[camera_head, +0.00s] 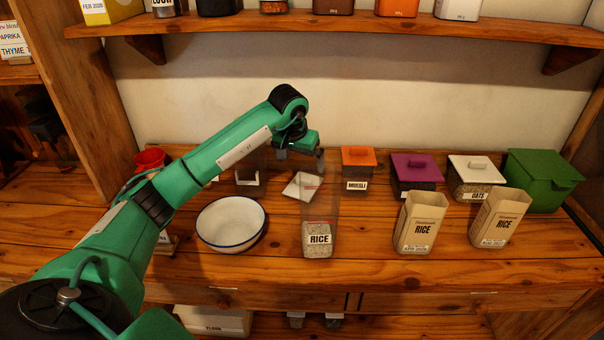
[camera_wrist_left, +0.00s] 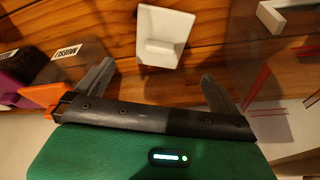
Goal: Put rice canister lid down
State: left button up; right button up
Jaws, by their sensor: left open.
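The white rice canister lid (camera_head: 300,186) lies on the wooden counter behind the rice canister, its raised handle showing. In the left wrist view the lid (camera_wrist_left: 166,38) is on the wood just beyond my fingertips, apart from them. My left gripper (camera_head: 300,157) is open and empty above and behind the lid; its two spread fingers (camera_wrist_left: 158,72) show in the wrist view. The clear rice canister (camera_head: 318,240) stands open in front of the lid, with rice at its bottom and a RICE label. My right gripper is in neither view.
A muesli canister (camera_head: 357,170) with orange lid, a purple-lidded canister (camera_head: 416,172), an oats canister (camera_head: 474,180) and a green box (camera_head: 542,180) stand at right. Two rice bags (camera_head: 420,222) (camera_head: 498,218) are in front. A white bowl (camera_head: 230,224) is left. A shelf (camera_head: 340,24) runs above.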

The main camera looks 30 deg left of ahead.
pick_arm(q)
jog(key=shift+v, duration=1.35)
